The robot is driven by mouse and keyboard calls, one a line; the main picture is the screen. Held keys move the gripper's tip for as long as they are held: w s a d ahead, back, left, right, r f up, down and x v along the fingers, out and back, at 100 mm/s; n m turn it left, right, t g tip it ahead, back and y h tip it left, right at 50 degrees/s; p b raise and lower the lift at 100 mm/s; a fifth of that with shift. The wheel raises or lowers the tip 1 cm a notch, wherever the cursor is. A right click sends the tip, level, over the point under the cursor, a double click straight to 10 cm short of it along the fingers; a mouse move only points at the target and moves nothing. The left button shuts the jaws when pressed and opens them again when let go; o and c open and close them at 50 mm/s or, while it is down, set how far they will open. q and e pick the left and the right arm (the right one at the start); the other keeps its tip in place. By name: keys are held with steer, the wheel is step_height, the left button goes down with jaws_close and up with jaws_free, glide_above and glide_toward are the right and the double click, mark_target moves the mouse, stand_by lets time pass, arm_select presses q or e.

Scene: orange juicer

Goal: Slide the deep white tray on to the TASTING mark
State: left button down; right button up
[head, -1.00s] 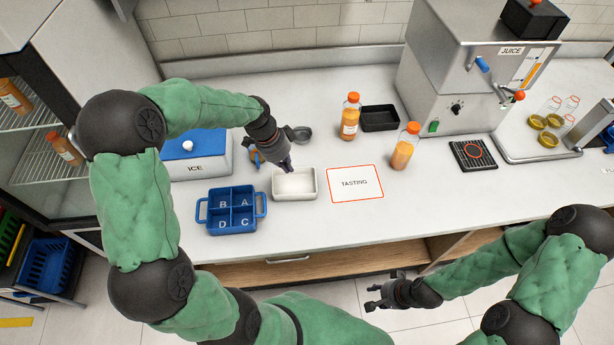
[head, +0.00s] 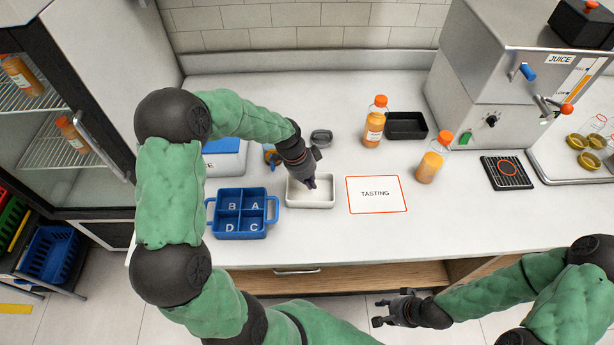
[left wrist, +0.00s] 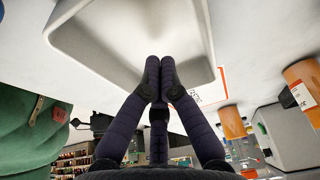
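The deep white tray (head: 322,203) stands on the counter between the blue lettered caddy and the TASTING mark (head: 376,195). The mark is a white card with an orange border, just right of the tray with a narrow gap. My left gripper (head: 311,184) points down into the tray with its fingertips together. The left wrist view shows the closed fingers (left wrist: 160,66) against the tray's pale interior (left wrist: 125,35); I cannot tell whether they touch it. My right gripper (head: 377,311) is empty in front of the counter, its fingers apart.
The blue caddy (head: 240,234) is close on the tray's left. The ICE box (head: 226,160) and a small grey dish (head: 321,136) are behind. Juice bottles (head: 374,124) (head: 433,160) and a black tray (head: 406,126) stand beyond the mark. The mark is bare.

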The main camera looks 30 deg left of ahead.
mark_target(329, 193)
arm_select(q)
steer(key=x, duration=0.3)
steer(key=shift+w+d+r+b, duration=0.1)
steer(key=shift+d+b, duration=0.1)
steer(key=shift+b, duration=0.2)
steer(key=shift+w+d+r, duration=0.1)
steer(key=shift+w+d, duration=0.45)
steer(key=shift+d, duration=0.4)
steer(key=shift+w+d+r, duration=0.1)
steer(key=shift+w+d, duration=0.2)
steer(key=shift+d, duration=0.2)
steer(key=shift+d, duration=0.1)
steer(key=w+d, duration=0.3)
steer(key=d, duration=0.3)
steer(key=w+d, duration=0.4)
steer(key=d, duration=0.2)
steer(key=w+d, duration=0.3)
steer(key=d, duration=0.3)
steer(key=shift+w+d+p, duration=0.25)
steer(key=shift+w+p, duration=0.05)
steer(key=shift+p, duration=0.05)
steer(key=shift+r, duration=0.1)
steer(key=v, duration=1.1)
steer(key=shift+r, duration=0.4)
